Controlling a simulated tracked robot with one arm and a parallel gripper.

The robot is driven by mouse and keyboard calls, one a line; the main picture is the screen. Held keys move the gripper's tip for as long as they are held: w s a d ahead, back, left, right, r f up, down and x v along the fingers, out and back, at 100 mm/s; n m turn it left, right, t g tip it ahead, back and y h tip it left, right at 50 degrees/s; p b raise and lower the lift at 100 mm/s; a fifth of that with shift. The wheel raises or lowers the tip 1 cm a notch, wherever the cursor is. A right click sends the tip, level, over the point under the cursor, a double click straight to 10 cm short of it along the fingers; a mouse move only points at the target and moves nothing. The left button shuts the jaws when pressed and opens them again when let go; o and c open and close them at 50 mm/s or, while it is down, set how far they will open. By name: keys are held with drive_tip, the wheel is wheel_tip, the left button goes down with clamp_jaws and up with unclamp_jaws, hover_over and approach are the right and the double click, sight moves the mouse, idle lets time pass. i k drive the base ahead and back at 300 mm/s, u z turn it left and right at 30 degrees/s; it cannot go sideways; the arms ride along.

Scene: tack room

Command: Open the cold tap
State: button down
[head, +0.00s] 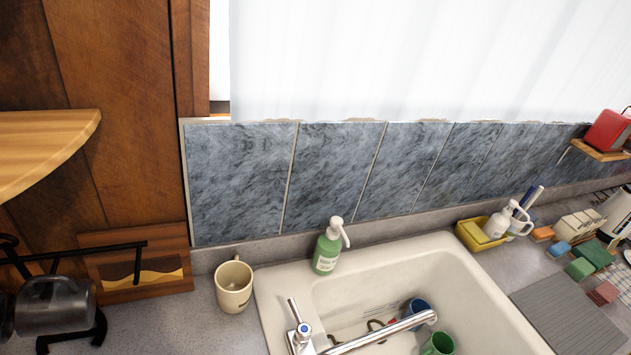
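The cold tap (304,328) stands at the near left edge of the sink, at the bottom of the picture. It has a blue dot and a thin metal lever (293,310) that points up and slightly left. A long chrome spout (385,330) reaches right over the basin. The sink (385,258) is cream white, and its near side is cut off by the frame. No hot tap shows. I cannot see whether water runs. My gripper is not in view.
A green soap bottle (326,253) stands on the sink's back rim. A cream mug (233,287) is to its left. A blue cup (417,307) and green cup (438,345) lie in the basin. A black rack with a glass mug (55,307) is at left, below a wooden shelf (40,145).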

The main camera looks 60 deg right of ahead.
sight(302, 330)
drive_tip(key=k, duration=0.85)
drive_tip(key=z, duration=0.55)
drive_tip(key=i, duration=1)
drive_tip(key=u, duration=0.1)
